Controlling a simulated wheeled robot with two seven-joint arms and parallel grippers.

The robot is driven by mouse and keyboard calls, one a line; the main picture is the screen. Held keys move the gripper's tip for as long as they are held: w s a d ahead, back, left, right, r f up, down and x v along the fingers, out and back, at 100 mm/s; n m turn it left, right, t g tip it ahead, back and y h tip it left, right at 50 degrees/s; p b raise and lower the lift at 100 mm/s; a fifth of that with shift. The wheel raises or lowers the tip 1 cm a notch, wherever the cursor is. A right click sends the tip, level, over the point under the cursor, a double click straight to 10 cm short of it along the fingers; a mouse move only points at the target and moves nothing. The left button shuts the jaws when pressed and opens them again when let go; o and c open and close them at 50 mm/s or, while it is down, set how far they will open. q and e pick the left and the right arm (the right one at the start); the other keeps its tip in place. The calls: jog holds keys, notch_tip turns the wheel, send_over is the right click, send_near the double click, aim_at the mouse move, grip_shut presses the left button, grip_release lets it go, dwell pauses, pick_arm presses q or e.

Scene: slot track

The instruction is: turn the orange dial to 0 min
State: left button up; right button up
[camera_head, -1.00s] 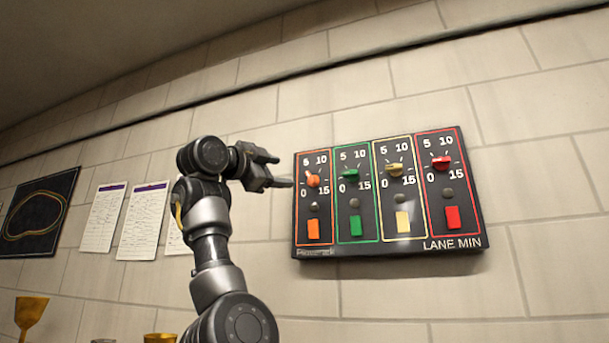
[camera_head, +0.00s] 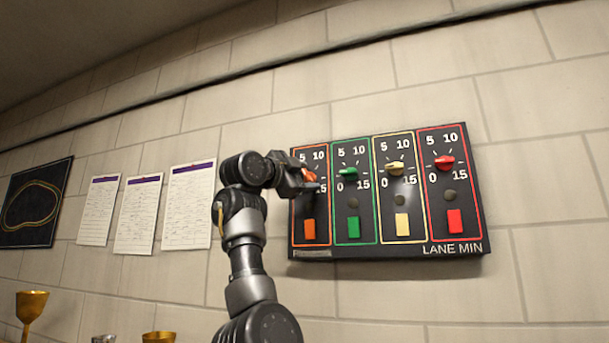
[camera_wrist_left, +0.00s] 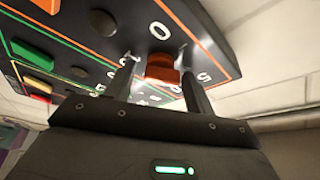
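The orange dial (camera_head: 309,174) is at the left end of the dark LANE MIN panel on the wall, above an orange button (camera_head: 310,229). My left gripper (camera_head: 308,181) is at this dial and partly covers it, along with its 0 mark, in the head view. In the left wrist view the dial (camera_wrist_left: 162,69) sits between the two fingers of my left gripper (camera_wrist_left: 158,72). The fingers are spread, with a visible gap on the dial's left side. The dial's pointer direction is hidden. My right gripper is not in view.
Beside it on the panel are the green dial (camera_head: 347,171), the yellow dial (camera_head: 395,168) and the red dial (camera_head: 444,162). Papers (camera_head: 189,205) and a dark track picture (camera_head: 35,204) hang to the left. Gold cups (camera_head: 31,306) stand at lower left.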

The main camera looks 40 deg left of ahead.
pick_arm(q)
jog(key=shift+a, duration=0.1)
jog(key=c, duration=0.8)
jog(key=shift+f, duration=0.15)
jog(key=n+b, duration=0.1)
jog(key=n, duration=0.1)
jog(key=n+t+y+b, duration=0.1)
jog(key=n, duration=0.1)
jog(key=shift+f+n+b, duration=0.2)
jog(key=shift+n+b, duration=0.1)
jog(key=shift+b, duration=0.1)
jog(key=shift+n+y+b, duration=0.2)
jog(key=shift+n+y, duration=0.85)
jog(key=shift+n, duration=0.85)
jog(key=shift+n+y+b, duration=0.25)
jog(key=shift+n+y, duration=0.75)
jog(key=shift+n, duration=0.9)
jog(key=shift+n+y+b, duration=0.2)
jog(key=shift+n+y, duration=0.85)
jog(key=shift+n, duration=0.85)
jog(key=shift+r+n+y, duration=0.1)
jog(key=shift+n+y, duration=0.2)
